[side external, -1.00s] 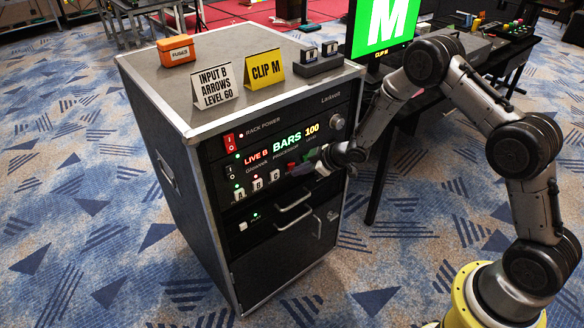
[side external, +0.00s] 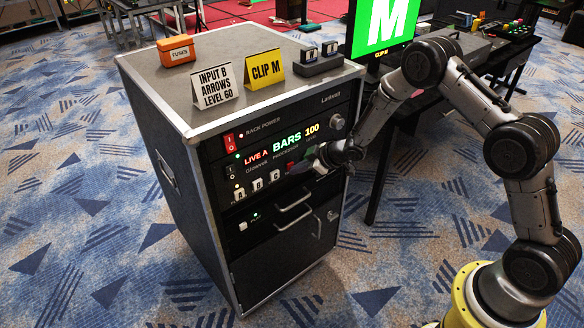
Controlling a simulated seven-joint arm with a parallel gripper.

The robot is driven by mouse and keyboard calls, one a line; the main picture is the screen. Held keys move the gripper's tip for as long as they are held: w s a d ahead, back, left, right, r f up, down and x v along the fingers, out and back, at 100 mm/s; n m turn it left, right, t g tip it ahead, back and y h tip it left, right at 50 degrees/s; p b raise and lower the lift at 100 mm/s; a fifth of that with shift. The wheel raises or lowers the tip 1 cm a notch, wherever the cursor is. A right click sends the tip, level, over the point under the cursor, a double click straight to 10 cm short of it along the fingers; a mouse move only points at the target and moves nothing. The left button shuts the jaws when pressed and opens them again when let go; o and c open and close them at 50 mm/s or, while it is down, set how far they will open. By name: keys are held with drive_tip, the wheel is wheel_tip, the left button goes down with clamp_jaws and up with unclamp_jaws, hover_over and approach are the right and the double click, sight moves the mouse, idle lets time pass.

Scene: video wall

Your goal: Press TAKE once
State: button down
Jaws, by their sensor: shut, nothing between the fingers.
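The processor panel (side external: 263,172) is in the upper front of the black rack. Its display (side external: 284,146) reads LIVE A, BARS and 100. White buttons A, B and C (side external: 257,184) sit in a row below it. To their right are small coloured buttons, one red (side external: 290,166) and one green (side external: 311,152). I cannot read a TAKE label at this size. My gripper (side external: 318,165) is shut and empty, close to the panel just right of the red button. Its fingers hide part of the panel, and I cannot tell whether they touch it.
A white card (side external: 214,85) on the rack reads INPUT B, ARROWS, LEVEL 60. A yellow card (side external: 264,69) reads CLIP M. An orange FUSES box (side external: 177,51) stands behind them. A monitor (side external: 385,28) shows M on green. Drawer handles (side external: 294,208) protrude below the panel.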

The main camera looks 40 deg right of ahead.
drive_tip(key=shift+s, duration=0.85)
drive_tip(key=s, duration=0.5)
idle(0.4)
idle(0.4)
